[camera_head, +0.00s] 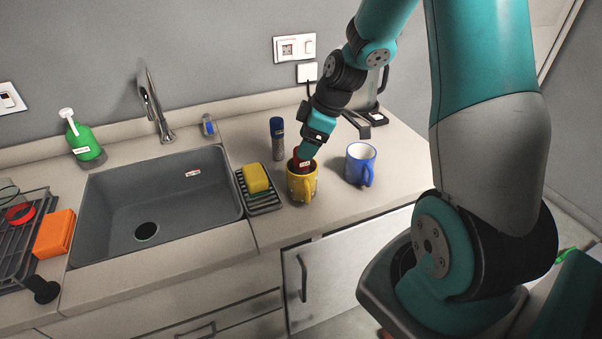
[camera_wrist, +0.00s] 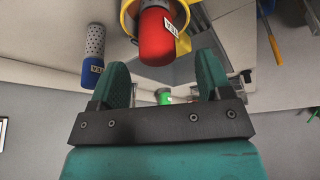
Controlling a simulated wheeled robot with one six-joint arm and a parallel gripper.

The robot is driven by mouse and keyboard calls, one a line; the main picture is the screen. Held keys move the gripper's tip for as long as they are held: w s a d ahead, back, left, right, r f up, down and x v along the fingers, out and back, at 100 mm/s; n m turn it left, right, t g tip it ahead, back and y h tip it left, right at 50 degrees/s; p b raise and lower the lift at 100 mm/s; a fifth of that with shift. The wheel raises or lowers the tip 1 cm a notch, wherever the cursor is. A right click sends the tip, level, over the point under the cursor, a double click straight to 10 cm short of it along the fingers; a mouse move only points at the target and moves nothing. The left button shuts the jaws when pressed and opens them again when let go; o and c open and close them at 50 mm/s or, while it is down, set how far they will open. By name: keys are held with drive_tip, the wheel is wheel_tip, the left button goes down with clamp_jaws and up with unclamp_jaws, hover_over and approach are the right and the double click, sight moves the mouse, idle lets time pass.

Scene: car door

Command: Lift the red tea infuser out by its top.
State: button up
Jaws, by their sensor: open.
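The red tea infuser (camera_head: 296,163) stands in the yellow mug (camera_head: 301,187) on the counter right of the sink. In the wrist view its red top (camera_wrist: 157,38), with a small label, sticks out of the yellow mug (camera_wrist: 127,18); its lower part is hidden in the mug. My gripper (camera_head: 307,151) is just above the mug. In the wrist view my gripper (camera_wrist: 163,76) is open, its two fingers apart with nothing held between them. The red top is ahead of the gap between the fingers.
A blue infuser (camera_head: 277,138) stands close behind the mug, to its left. A blue mug (camera_head: 360,165) is to the right. A rack (camera_head: 262,203) with a yellow sponge (camera_head: 256,178) is left of the mug, beside the sink (camera_head: 160,205). A black stand (camera_head: 366,122) is behind.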

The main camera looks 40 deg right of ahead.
sight(302, 170)
drive_tip(key=p+x, duration=0.1)
drive_tip(key=x, duration=0.3)
drive_tip(key=shift+w+f, duration=0.2)
drive_tip(key=shift+f, duration=0.2)
drive_tip(key=c, duration=1.3)
